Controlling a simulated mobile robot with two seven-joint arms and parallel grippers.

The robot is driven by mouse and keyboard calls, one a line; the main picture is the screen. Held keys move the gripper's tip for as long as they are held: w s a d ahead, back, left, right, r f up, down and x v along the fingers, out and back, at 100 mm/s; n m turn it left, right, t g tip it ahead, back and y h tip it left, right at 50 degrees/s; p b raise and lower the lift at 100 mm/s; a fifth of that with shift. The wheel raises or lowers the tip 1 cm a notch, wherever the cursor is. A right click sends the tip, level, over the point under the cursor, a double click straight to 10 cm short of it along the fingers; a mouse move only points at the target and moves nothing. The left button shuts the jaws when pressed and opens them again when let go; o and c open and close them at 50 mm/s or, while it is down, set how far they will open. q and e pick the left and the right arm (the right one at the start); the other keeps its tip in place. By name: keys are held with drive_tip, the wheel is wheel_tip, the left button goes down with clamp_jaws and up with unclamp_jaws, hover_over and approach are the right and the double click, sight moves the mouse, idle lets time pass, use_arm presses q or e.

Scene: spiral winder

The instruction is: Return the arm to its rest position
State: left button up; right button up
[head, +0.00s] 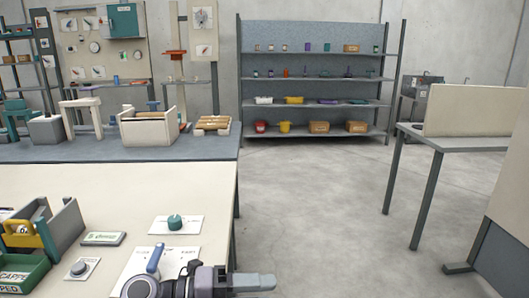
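My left gripper (255,282) is at the bottom edge, over the near corner of the cream table (120,190), with its grey fingers pointing right. The fingers are seen from the side and overlap, so whether they are open or shut does not show. I see nothing held in them. The rest of my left arm is mostly out of the frame. My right arm and gripper are not in view.
A panel with a blue lever (155,259), a green knob (175,222) and a push button (79,268) are on the table near my gripper. Open floor (320,220) lies right of the table.

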use_arm(q)
drive_tip(key=s+a+f+n+t+y+p, duration=0.1)
drive_tip(key=a+f+n+t+y, duration=0.25)
drive_tip(key=a+n+t, duration=0.6)
drive_tip(key=s+a+f+n+t+y+p, duration=0.1)
drive_tip(key=a+f+n+t+y+p, duration=0.3)
drive_tip(key=n, duration=1)
drive_tip(key=s+a+f+n+g+y, duration=0.2)
drive_tip(key=s+f+n+y, duration=0.1)
drive_tip(key=s+f, duration=0.3)
drive_tip(key=s+a+f+n+g+y, duration=0.3)
drive_tip(key=s+f+n+y, duration=0.1)
drive_tip(key=s+f, duration=0.3)
drive_tip(key=shift+s+a+f+n+g, duration=0.15)
drive_tip(key=shift+s+a+n+g, duration=0.2)
drive_tip(key=shift+s+n, duration=0.3)
